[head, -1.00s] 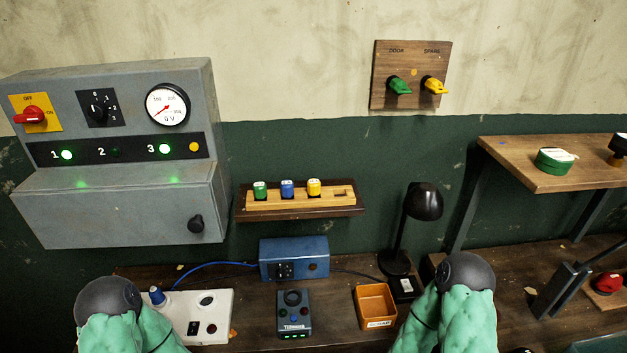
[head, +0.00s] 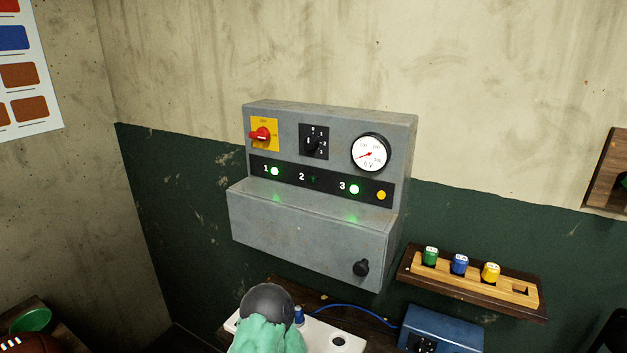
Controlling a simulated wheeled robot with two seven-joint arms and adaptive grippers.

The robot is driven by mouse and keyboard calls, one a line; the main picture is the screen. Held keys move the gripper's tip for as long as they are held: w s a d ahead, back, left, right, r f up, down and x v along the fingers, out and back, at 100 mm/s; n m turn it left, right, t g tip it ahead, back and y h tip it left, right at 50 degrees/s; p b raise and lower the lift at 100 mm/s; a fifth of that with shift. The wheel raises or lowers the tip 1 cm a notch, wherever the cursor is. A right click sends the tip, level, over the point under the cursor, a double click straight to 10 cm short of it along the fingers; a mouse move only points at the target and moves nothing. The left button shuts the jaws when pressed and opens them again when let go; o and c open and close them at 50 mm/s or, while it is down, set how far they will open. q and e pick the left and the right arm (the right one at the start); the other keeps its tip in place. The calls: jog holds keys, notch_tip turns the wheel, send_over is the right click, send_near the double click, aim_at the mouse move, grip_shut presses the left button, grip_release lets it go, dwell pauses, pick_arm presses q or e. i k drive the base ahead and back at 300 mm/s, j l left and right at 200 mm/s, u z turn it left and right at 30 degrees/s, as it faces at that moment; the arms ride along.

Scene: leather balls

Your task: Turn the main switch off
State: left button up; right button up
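The main switch (head: 261,135) is a red rotary handle on a yellow plate, at the upper left of the grey control box (head: 310,232) on the wall. Its handle lies roughly sideways; the small lettering around it is too blurred to read now. Lamps 1 (head: 275,171) and 3 (head: 354,189) glow green; lamp 2 (head: 313,180) is dark. A black selector (head: 314,142) and a round gauge (head: 370,153) sit to the switch's right. No gripper fingers are visible.
A white panel (head: 340,341) and a blue box (head: 440,330) sit on the bench below. A wooden rack (head: 470,285) with green, blue and yellow pieces is at the right. A black knob (head: 361,268) sticks out of the box's lower front.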

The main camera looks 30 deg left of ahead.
aim_at(261, 135)
jog(key=u, duration=1.3)
